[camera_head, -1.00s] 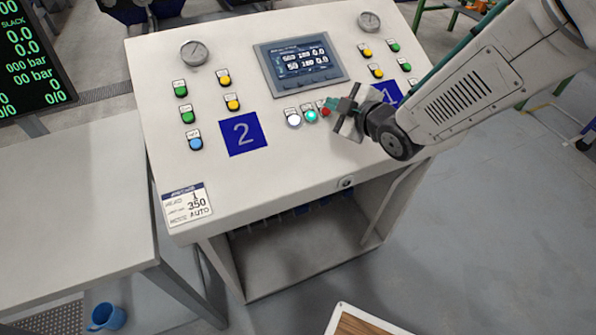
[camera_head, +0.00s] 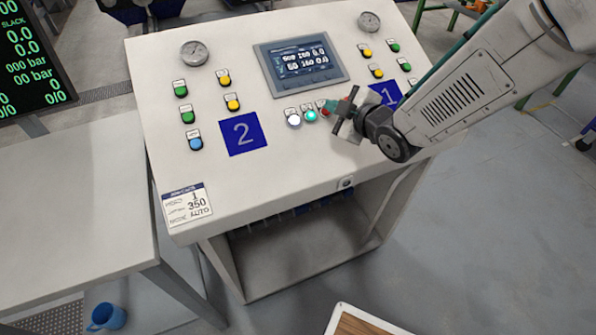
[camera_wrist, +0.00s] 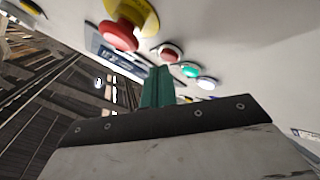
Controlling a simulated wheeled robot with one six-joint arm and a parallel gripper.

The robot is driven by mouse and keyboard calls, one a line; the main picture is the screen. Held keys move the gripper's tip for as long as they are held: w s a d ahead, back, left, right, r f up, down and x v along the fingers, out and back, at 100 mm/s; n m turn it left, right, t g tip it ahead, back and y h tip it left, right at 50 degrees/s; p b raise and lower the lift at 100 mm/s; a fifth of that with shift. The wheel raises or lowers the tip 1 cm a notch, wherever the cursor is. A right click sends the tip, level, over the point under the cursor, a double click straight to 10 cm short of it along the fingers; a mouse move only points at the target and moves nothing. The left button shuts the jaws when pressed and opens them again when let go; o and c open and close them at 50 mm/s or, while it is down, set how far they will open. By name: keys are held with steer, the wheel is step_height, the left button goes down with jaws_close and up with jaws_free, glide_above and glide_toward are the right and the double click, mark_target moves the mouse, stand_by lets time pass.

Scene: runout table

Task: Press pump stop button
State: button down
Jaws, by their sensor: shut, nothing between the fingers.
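A short row of round buttons sits below the screen of the sloped console (camera_head: 280,185). It has a white button (camera_head: 293,121), a teal-green button (camera_head: 311,116) and a red button (camera_head: 325,112). In the wrist view, the red button (camera_wrist: 168,53), green button (camera_wrist: 190,71) and white button (camera_wrist: 207,83) sit beyond my fingers. A larger red mushroom button (camera_wrist: 122,33) on a yellow base is at upper left. My gripper (camera_head: 329,104) is shut and empty, its green fingertips (camera_wrist: 158,85) close to the red row button. Contact cannot be told; labels are too small to read.
A screen (camera_head: 300,60), gauges (camera_head: 194,53) and groups of yellow, green and blue buttons (camera_head: 195,142) surround the row. A blue "2" plate (camera_head: 243,133) lies left of it. A bare grey table (camera_head: 70,210) stands at left.

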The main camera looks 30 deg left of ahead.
steer(key=shift+w+a+f, duration=0.15)
steer(key=shift+f, duration=0.3)
stand_by(0.4)
steer(key=shift+r, duration=0.15)
steer(key=shift+s+d+r, duration=0.25)
steer(key=shift+d+r, duration=0.05)
steer(key=shift+r, duration=0.4)
steer(key=shift+s+d+r, duration=0.3)
steer(key=shift+r, duration=0.6)
steer(key=shift+s+d+r, duration=0.25)
steer(key=shift+d+r, duration=0.1)
steer(key=shift+r, duration=0.55)
steer(key=shift+s+d+r, duration=0.3)
steer(key=shift+r, duration=0.6)
